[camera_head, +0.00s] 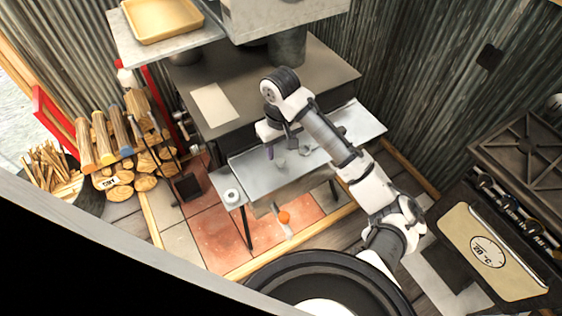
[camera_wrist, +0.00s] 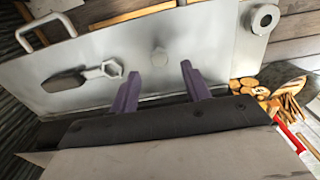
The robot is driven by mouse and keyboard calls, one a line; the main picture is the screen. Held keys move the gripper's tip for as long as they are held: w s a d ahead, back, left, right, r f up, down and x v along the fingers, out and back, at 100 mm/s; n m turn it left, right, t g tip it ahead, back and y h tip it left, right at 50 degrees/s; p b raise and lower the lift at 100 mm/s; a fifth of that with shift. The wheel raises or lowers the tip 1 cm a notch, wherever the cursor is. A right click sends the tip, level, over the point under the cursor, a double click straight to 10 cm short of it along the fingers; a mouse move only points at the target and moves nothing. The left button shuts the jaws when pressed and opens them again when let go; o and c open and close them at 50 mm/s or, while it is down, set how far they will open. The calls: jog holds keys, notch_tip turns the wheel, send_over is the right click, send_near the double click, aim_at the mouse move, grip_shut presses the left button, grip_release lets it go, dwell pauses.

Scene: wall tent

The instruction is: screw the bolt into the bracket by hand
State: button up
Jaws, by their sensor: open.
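My gripper (camera_wrist: 173,58) is open, with two purple fingers and nothing between them. In the head view my gripper (camera_head: 271,152) is over the left half of a grey metal shelf (camera_head: 253,169). A round ringed fitting on a tab, perhaps the bracket (camera_wrist: 263,18), is at the shelf's end. It shows at the left in the head view (camera_head: 231,196).
A grey wrench-like piece (camera_wrist: 92,75) lies on the shelf. A dark stove (camera_head: 250,85) stands behind the shelf. Stacked firewood (camera_head: 120,150) is at the left. An orange ball-like thing (camera_head: 284,217) is below the shelf.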

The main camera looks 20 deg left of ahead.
jog(key=shift+d+f+p, duration=0.1)
jog(key=shift+f+p, duration=0.2)
jog(key=shift+f, duration=2.05)
grip_shut()
jog(key=shift+r, duration=0.1)
